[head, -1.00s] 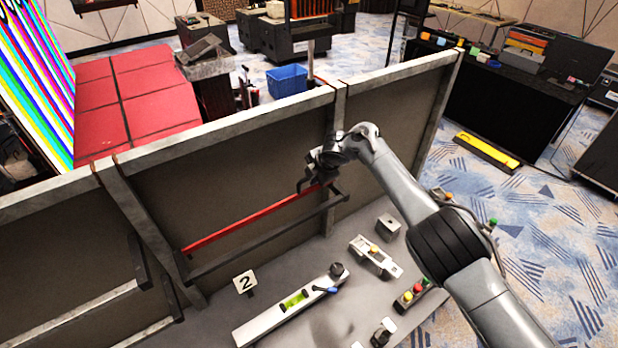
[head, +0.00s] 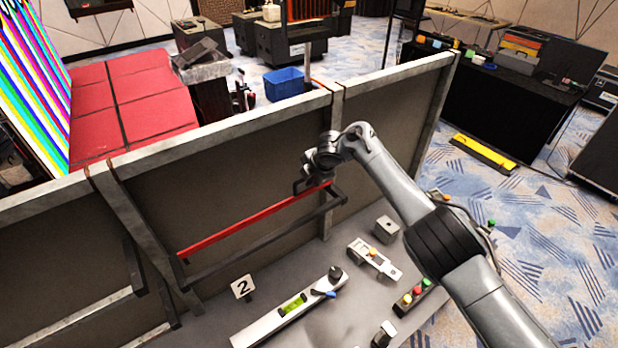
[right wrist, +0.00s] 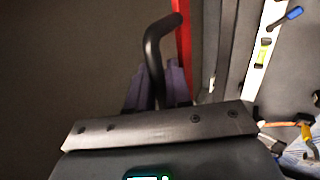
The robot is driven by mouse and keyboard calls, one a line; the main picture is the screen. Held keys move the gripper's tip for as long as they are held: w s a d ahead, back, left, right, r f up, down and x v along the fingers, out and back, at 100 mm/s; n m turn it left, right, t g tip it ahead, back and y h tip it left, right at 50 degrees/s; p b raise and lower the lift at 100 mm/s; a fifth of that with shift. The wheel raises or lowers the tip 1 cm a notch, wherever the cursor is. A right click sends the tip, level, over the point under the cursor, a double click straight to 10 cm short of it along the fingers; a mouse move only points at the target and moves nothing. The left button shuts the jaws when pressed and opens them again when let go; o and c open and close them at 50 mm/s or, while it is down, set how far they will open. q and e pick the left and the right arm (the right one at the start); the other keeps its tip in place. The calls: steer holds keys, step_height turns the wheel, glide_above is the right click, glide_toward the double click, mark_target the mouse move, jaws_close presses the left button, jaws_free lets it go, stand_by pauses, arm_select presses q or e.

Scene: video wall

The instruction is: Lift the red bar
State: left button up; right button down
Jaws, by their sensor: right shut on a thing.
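In the head view the long red bar (head: 250,222) runs slantwise along the brown panel, its left end lower in the picture. My right gripper (head: 306,184) is at the bar's right end. In the right wrist view the gripper's fingers (right wrist: 158,88) are shut on a dark bent handle (right wrist: 152,50), whose upper end curves over to the red bar (right wrist: 183,45). My left gripper is not in view.
A dark rail (head: 265,240) runs just below the red bar. The panel's upright posts (head: 335,130) stand near my arm.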

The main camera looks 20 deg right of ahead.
steer(key=c, duration=1.2)
jaws_free()
steer(key=shift+w, duration=0.1)
steer(key=shift+r, duration=0.1)
steer(key=shift+s+d+r, duration=0.1)
steer(key=shift+s+r, duration=0.25)
steer(key=shift+r, duration=0.3)
steer(key=b+v, duration=0.1)
steer(key=v, duration=0.8)
steer(key=shift+s, duration=0.15)
steer(key=shift+r, duration=0.1)
